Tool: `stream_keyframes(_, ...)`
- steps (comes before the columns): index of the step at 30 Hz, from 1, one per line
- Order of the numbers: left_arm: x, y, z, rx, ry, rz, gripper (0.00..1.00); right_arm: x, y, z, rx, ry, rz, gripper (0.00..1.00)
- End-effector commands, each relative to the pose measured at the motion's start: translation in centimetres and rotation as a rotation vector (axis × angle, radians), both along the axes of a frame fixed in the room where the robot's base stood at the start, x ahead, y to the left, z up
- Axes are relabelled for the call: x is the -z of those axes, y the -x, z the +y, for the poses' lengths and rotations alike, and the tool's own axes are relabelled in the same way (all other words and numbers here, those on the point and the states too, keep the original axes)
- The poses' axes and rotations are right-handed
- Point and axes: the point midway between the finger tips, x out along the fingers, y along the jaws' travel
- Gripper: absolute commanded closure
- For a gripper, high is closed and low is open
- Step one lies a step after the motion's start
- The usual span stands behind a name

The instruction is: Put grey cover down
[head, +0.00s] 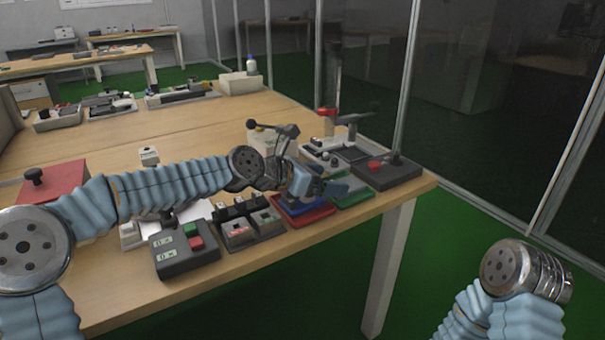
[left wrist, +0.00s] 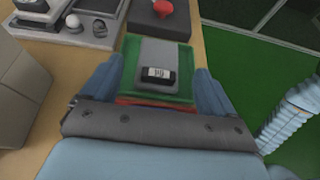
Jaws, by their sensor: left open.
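A green plate (left wrist: 181,56) carries a grey piece (left wrist: 165,49), which looks like the grey cover, with a black switch (left wrist: 157,76) bearing a white label at its near side. In the left wrist view my left gripper (left wrist: 157,84) is open, one blue finger on each side of this unit. I cannot tell if the fingers touch it. In the head view my left gripper (head: 337,188) is low over the right end of the table, between the green plate (head: 352,193) and a red-and-blue plate (head: 303,208). The grey piece is hidden there. My right gripper is out of view.
A dark box with a red knob (head: 375,165) stands just beyond the green plate. A dark button box (head: 184,250) and several switch units line the front of the wooden table (head: 265,258). A red box (head: 55,182) is at left. The table's middle is clear.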

Motion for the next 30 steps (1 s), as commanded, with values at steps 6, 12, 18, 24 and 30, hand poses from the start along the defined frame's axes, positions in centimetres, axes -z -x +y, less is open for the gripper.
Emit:
stream_keyframes(6, -1.9, 2.7, 4.2, -0.01, -0.001, -0.006, 0.12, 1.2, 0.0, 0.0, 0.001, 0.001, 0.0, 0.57)
stream_keyframes(12, -3.7, 5.0, 7.3, -0.008, -0.001, -0.006, 0.12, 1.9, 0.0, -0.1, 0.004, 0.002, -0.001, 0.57)
stream_keyframes(18, -4.7, 6.2, 8.7, -0.004, 0.001, -0.007, 0.12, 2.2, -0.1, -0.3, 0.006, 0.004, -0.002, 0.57)
stream_keyframes(24, -4.9, 6.4, 8.9, -0.003, 0.002, -0.007, 0.12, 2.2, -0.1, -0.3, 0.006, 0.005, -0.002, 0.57)
stream_keyframes(30, -4.9, 6.4, 8.8, -0.003, 0.003, -0.008, 0.12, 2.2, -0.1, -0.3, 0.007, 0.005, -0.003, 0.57)
